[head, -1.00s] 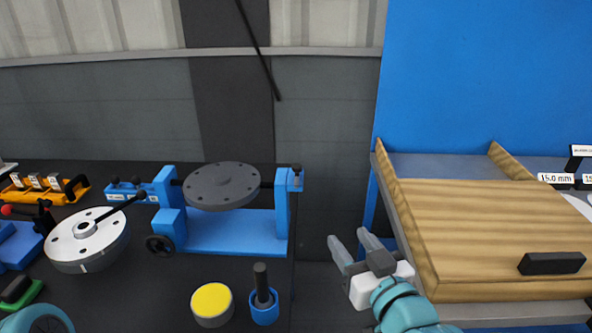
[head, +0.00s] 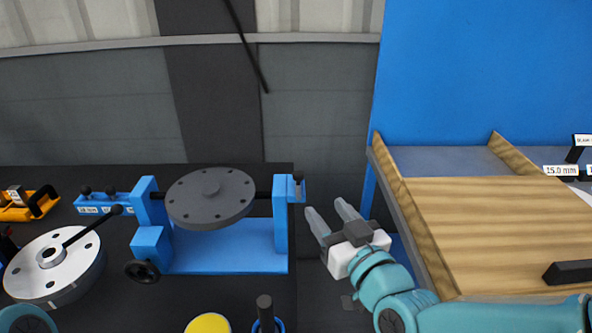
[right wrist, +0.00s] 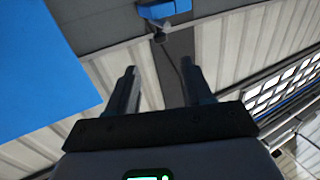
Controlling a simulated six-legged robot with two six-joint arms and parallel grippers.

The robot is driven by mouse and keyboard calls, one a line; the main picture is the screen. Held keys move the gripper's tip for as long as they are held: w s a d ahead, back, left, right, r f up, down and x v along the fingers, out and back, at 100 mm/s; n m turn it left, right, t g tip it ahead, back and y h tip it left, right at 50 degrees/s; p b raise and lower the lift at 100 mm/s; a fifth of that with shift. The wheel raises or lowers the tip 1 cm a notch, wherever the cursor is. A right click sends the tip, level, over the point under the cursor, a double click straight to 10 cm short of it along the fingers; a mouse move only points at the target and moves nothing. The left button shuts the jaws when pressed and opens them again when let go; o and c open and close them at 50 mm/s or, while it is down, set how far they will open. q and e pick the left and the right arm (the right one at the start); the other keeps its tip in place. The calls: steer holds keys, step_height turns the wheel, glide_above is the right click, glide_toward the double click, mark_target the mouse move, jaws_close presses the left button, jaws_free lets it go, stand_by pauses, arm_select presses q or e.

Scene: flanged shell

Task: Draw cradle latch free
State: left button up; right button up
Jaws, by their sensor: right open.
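The blue cradle (head: 225,245) stands on the dark bench and carries a dark grey round flanged disc (head: 211,197) between its two posts. A small blue latch piece with a dark knob (head: 298,184) sits at the top of the right post. My right gripper (head: 328,208) is open and empty, to the right of and slightly below the latch, apart from it. In the right wrist view its two fingers (right wrist: 157,88) stand apart with nothing between them. My left gripper is out of view.
A white flanged disc with a black handle (head: 55,262) lies left of the cradle. A yellow-topped cylinder (head: 208,324) and a dark peg in a blue cup (head: 265,310) stand in front. A wooden sloped board (head: 480,225) is to the right.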

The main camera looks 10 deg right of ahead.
mark_target(301, 178)
steer(key=w, duration=0.4)
steer(key=w+a+p, duration=0.1)
steer(key=w, duration=0.3)
steer(key=w+a+p, duration=0.1)
steer(key=w, duration=0.3)
steer(key=shift+w+a, duration=0.1)
steer(key=shift+a, duration=0.15)
steer(key=shift+w, duration=0.3)
steer(key=shift+w+f, duration=0.1)
steer(key=shift+w, duration=0.1)
steer(key=shift+s, duration=0.15)
jaws_close()
steer(key=shift+w+d+b, duration=0.2)
steer(key=shift+w+b, duration=0.5)
steer(key=shift+w, duration=0.95)
steer(key=shift+d+r, duration=0.1)
steer(key=shift+r, duration=0.1)
